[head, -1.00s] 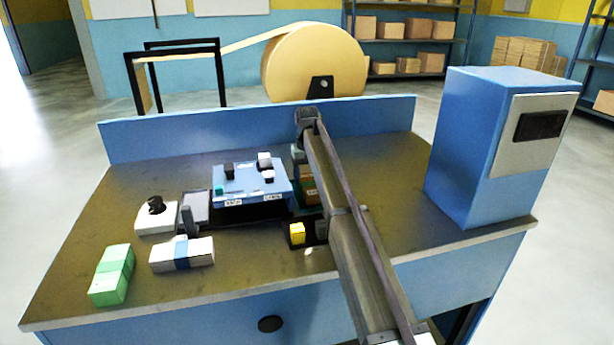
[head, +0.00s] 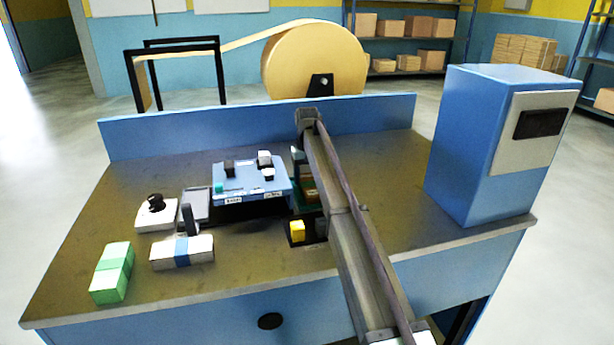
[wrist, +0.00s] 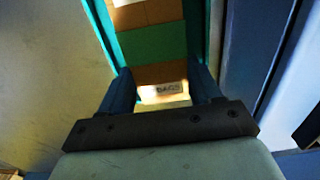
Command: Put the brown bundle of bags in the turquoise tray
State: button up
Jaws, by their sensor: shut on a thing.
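The brown bundle of bags (wrist: 160,73) has a green band and lies between the two fingers of my gripper (wrist: 163,75), which is shut on it. In the head view only a small brown part of it (head: 309,193) shows beside my arm. The turquoise tray (wrist: 98,25) shows as walls along both sides of the bundle in the wrist view. The bundle is lined up between these walls; I cannot tell whether it rests on the tray floor. A pale label reading "BAGS" (wrist: 168,89) shows between the fingers. In the head view my arm hides most of the tray.
Left of the tray is a blue control panel (head: 250,184) with knobs. A yellow button (head: 297,230) is in front. A blue cabinet (head: 480,150) stands at right.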

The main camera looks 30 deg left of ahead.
jog(key=o, duration=1.3)
jog(key=shift+c, duration=0.2)
notch_tip(320, 180, up, 14)
jog(key=shift+f, duration=0.1)
